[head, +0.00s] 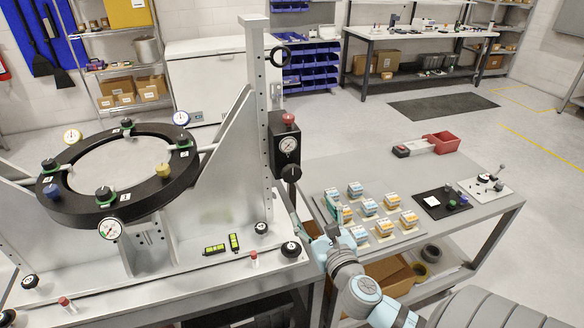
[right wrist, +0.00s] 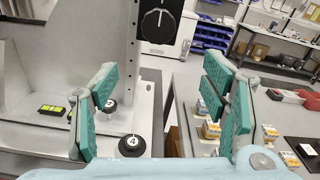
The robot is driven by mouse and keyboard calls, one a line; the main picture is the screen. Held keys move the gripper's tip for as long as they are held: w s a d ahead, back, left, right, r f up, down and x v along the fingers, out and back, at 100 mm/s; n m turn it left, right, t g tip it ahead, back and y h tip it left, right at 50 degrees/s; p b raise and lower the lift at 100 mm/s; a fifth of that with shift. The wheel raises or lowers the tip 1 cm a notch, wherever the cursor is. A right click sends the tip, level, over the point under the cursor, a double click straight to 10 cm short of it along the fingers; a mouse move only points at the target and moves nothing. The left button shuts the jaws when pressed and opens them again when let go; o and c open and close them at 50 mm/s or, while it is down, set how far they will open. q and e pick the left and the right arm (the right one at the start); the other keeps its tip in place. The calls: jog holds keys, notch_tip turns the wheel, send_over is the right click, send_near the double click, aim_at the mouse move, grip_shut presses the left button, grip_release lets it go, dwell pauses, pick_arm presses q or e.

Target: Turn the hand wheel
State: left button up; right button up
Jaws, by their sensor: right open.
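Lower on the post, a black box (head: 276,150) carries a red button, a white gauge and a round black knob (head: 291,173). The knob also shows in the right wrist view (right wrist: 157,25), with a white pointer line. My right gripper (head: 318,225) is below and to the right of the box, near the fixture table's edge. In the right wrist view its green-padded fingers (right wrist: 166,103) are wide apart with nothing between them. My left gripper is not in view.
The mirror fixture's black ring (head: 182,180) stands at left with gauges and knobs. Numbered black knobs (head: 291,249) and a yellow-green level (head: 234,242) lie on the fixture base. The right-hand table (head: 330,172) holds several small boxes, a black tray and a red bin.

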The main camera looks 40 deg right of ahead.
aim_at(293, 175)
jog(key=shift+n, duration=0.4)
jog(key=x, duration=0.5)
jog(key=r+x, duration=0.1)
jog(key=x, duration=0.8)
jog(key=shift+w+a+r+p, duration=0.25)
jog(key=shift+w+r+p, duration=0.1)
jog(key=shift+w+r, duration=0.05)
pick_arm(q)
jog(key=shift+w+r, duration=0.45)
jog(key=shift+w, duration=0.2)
pick_arm(e)
jog(key=shift+s, duration=0.1)
jog(key=shift+c, duration=1.3)
jog(key=c, duration=0.9)
jog(key=shift+m, duration=0.3)
